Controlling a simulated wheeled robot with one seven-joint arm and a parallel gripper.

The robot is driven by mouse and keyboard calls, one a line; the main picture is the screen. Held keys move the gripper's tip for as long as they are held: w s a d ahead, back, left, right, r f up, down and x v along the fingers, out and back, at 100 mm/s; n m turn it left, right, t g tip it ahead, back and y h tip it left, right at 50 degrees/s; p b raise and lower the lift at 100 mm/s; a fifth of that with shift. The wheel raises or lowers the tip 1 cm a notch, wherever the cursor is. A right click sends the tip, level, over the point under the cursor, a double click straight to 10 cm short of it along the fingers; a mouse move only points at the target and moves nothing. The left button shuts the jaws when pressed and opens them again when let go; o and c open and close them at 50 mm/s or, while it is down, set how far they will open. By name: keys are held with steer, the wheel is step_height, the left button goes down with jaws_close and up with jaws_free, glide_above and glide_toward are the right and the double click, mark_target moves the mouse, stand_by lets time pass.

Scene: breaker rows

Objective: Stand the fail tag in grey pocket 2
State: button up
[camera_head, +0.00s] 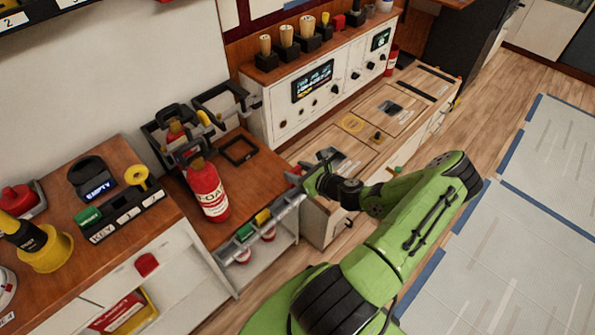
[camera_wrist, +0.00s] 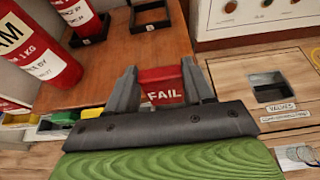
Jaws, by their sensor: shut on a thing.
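The red fail tag (camera_wrist: 162,82), with white FAIL lettering, is between the fingers of my gripper (camera_wrist: 160,74) in the wrist view. The gripper is shut on it. In the head view my gripper (camera_head: 298,176) is by the right end of a grey pocket rail (camera_head: 284,207) along the wooden table's front edge. I cannot make out the tag clearly there. The rail bears a yellow piece (camera_head: 263,216) and a green piece (camera_head: 245,231); green (camera_wrist: 92,113) and yellow (camera_wrist: 63,115) also show at lower left in the wrist view. I cannot read the pocket numbers.
A red foam extinguisher (camera_head: 207,188) stands on the table left of my gripper. An empty black square frame (camera_head: 239,150) lies behind. A white control panel (camera_head: 318,85) and a wooden-topped cabinet (camera_head: 385,110) stand behind and right. A black key holder (camera_head: 125,215) is at left.

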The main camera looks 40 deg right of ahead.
step_height(320, 180, down, 6)
steer(key=b, duration=0.3)
steer(key=shift+b, duration=0.4)
steer(key=shift+p, duration=0.6)
stand_by(1.0)
steer(key=shift+f+b, duration=0.95)
steer(key=shift+f, duration=0.5)
steer(key=o, duration=1.1)
steer(key=p+v, duration=0.4)
steer(key=v, duration=1.1)
steer(key=shift+s+r, duration=0.2)
steer(key=shift+s, duration=0.15)
